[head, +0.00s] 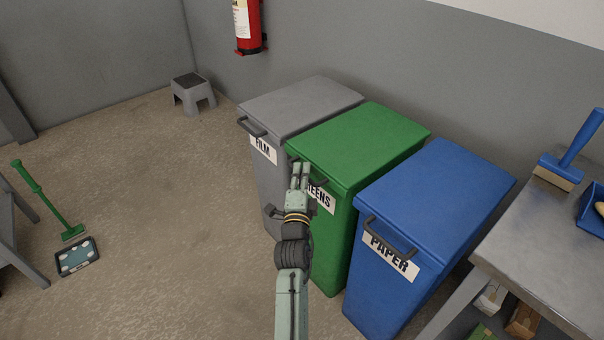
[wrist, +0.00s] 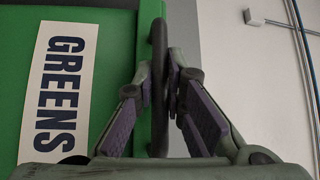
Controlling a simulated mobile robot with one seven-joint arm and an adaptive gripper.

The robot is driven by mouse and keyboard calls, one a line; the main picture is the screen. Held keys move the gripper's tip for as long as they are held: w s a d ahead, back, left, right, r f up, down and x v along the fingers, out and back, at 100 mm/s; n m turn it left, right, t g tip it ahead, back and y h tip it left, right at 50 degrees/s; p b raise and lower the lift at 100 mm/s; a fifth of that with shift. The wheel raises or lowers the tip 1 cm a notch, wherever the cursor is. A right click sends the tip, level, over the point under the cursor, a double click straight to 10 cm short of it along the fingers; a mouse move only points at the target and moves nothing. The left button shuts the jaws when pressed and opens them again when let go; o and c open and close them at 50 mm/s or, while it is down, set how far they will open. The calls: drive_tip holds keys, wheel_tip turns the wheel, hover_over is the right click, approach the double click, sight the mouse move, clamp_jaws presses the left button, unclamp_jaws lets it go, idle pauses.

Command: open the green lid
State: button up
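The green bin stands between two other bins, and its green lid (head: 360,142) lies flat and closed on top. The lid's dark handle (head: 320,182) is at the front edge, partly hidden by my gripper (head: 300,168). In the wrist view the handle (wrist: 159,45) is an upright dark bar beside the white GREENS label (wrist: 58,90). My gripper (wrist: 160,85) has one finger on each side of this bar, with the fingertips drawn in against it. It looks shut on the handle.
A grey FILM bin (head: 300,105) stands on the left and a blue PAPER bin (head: 440,200) on the right, both lids closed. A metal table (head: 540,235) is at the right. A grey step stool (head: 192,92) stands at the back. The floor left of the bins is mostly clear.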

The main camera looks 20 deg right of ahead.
clamp_jaws()
idle(0.4)
